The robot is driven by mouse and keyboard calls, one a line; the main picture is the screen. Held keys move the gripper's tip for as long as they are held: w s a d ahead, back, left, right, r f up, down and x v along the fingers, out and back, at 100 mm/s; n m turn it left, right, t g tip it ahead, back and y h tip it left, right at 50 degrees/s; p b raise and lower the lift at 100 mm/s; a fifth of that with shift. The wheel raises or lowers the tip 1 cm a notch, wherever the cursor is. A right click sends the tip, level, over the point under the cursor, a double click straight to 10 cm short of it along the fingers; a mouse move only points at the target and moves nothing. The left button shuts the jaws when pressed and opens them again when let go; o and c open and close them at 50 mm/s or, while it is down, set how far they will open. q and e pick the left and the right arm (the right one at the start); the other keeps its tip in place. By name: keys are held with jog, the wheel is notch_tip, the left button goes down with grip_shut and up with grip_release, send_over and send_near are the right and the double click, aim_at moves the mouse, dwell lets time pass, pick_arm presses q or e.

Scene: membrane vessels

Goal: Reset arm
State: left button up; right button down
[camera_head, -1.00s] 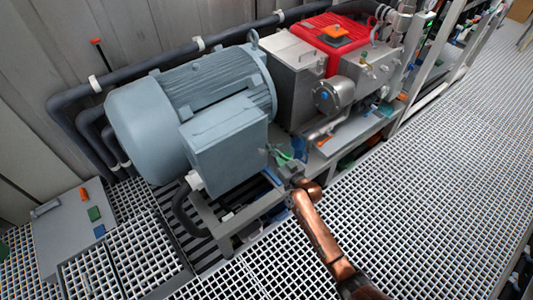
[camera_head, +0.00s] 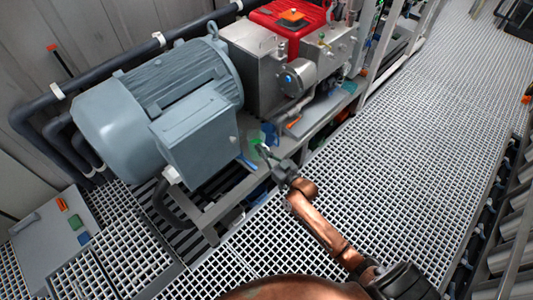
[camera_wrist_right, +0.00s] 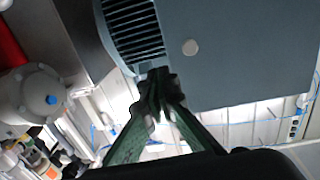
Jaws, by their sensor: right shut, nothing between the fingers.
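My right arm, copper coloured, reaches in from the bottom right of the head view. Its right gripper (camera_head: 264,152) is beside the front right side of the grey-blue motor (camera_head: 160,105), above the frame's edge. In the right wrist view the green fingers of the gripper (camera_wrist_right: 156,82) meet at their dark tips, shut with nothing between them. The motor's box (camera_wrist_right: 235,55) fills the upper right there, behind the fingertips; I cannot tell the gap. My left gripper is not in view.
A red-topped pump unit (camera_head: 290,18) stands right of the motor, with a round metal housing (camera_head: 298,78). Dark pipes (camera_head: 110,75) run along the wall. A grey plate (camera_head: 45,240) lies at lower left. Open floor grating (camera_head: 410,150) stretches to the right.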

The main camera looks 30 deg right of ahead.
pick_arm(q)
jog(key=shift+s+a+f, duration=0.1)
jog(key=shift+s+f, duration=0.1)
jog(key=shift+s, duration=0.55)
pick_arm(e)
jog(key=shift+v, duration=1.3)
jog(key=shift+d+f, duration=0.1)
jog(key=shift+f, duration=0.05)
